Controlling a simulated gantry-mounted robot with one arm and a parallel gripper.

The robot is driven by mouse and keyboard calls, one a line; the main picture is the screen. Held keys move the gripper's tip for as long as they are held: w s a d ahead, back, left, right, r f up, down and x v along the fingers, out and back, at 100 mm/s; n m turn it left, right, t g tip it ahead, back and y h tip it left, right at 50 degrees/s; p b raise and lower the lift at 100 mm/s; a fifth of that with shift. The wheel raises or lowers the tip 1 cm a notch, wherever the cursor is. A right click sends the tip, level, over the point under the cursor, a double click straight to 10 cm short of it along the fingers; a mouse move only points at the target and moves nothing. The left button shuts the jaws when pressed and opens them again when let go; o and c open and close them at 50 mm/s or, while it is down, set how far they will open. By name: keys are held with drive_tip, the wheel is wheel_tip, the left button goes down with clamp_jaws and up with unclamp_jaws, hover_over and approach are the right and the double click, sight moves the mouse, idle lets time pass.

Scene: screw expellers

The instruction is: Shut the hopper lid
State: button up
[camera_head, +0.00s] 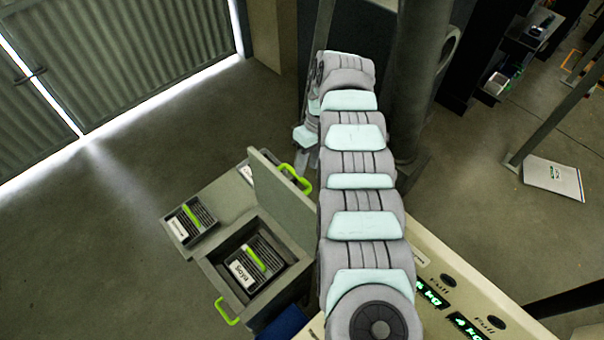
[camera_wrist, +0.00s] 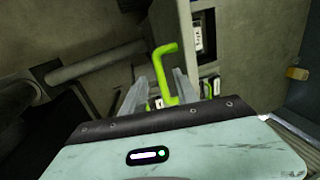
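The hopper (camera_head: 222,283) is a grey box, open at the top, with a slatted block labelled "soya" inside. Its grey lid (camera_head: 279,194) stands raised, roughly upright, along the box's back right side. A bright green lid handle (camera_head: 297,176) sticks out from the lid's outer face. It also shows in the wrist view (camera_wrist: 163,62). My gripper (camera_wrist: 158,94) is at the handle, with its two grey fingers apart and the handle between or just ahead of them. I cannot tell whether they touch it. In the head view my arm partly hides the lid's right side.
A second slatted block (camera_head: 191,221) stands on the grey surface left of the hopper. A green handle (camera_head: 227,312) is on the hopper's front. A beige panel (camera_head: 432,262) with lit kg displays lies to the right. The floor at left is clear.

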sight(303, 179)
drive_tip(key=b+x, duration=0.1)
drive_tip(key=x, duration=0.4)
drive_tip(key=shift+r, duration=0.1)
drive_tip(key=shift+w, duration=0.1)
drive_tip(key=shift+c, duration=0.4)
drive_tip(key=shift+r, duration=0.1)
clamp_jaws()
idle(0.6)
